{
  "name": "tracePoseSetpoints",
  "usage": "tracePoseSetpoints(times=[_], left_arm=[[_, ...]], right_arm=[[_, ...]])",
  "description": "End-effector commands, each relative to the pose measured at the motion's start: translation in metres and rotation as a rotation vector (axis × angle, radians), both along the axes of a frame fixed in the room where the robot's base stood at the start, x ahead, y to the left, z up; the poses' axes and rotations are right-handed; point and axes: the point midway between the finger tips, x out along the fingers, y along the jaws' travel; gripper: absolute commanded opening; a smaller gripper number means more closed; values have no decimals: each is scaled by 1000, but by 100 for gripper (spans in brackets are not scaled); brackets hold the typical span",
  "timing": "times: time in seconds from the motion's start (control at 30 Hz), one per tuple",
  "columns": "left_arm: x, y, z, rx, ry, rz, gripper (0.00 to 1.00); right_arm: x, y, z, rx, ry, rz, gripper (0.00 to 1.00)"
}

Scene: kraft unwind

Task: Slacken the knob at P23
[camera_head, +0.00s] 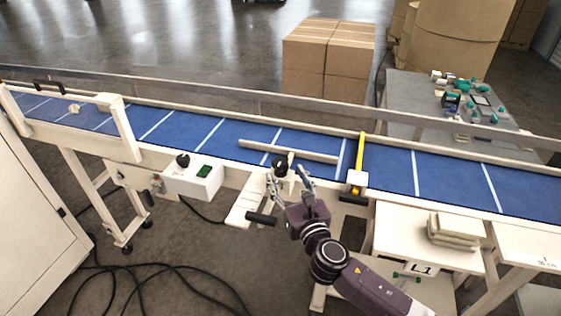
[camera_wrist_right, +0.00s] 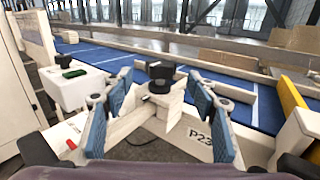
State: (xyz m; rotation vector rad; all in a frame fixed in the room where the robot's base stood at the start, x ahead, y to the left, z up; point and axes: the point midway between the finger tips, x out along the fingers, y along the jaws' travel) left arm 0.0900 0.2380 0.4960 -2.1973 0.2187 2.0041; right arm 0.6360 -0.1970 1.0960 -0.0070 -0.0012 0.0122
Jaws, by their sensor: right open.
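The black knob (camera_head: 280,166) sits on top of a cream bracket at the near edge of the blue conveyor. In the right wrist view the knob (camera_wrist_right: 160,76) stands upright, with the P23 label (camera_wrist_right: 200,139) on the cream part below it. My right gripper (camera_head: 289,177) is open at the bracket. In the right wrist view its blue-padded fingers (camera_wrist_right: 160,84) stand apart on either side of the knob in the picture. I see no finger clearly touching the knob. My left gripper is not in view.
A cream guide bar (camera_head: 310,155) lies across the blue belt (camera_head: 390,168). A yellow bar (camera_head: 356,158) crosses it to the right. A white box (camera_head: 193,180) with a black knob and green switch sits left. Cables lie on the floor.

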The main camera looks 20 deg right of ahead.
Motion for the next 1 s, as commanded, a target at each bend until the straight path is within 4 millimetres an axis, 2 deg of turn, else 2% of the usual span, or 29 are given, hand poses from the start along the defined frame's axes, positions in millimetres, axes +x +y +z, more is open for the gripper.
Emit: tracePoseSetpoints(times=[0.2, 0.4, 0.8, 1.0], left_arm=[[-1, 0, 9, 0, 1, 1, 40], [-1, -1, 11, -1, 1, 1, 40], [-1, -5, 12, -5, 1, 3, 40], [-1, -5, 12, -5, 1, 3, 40]], right_arm=[[35, 0, 3, 4, 0, -3, 53], [57, 0, 1, 7, 1, -2, 53], [63, 0, 0, 6, 2, -2, 53], [63, 0, 0, 6, 2, -2, 31]])
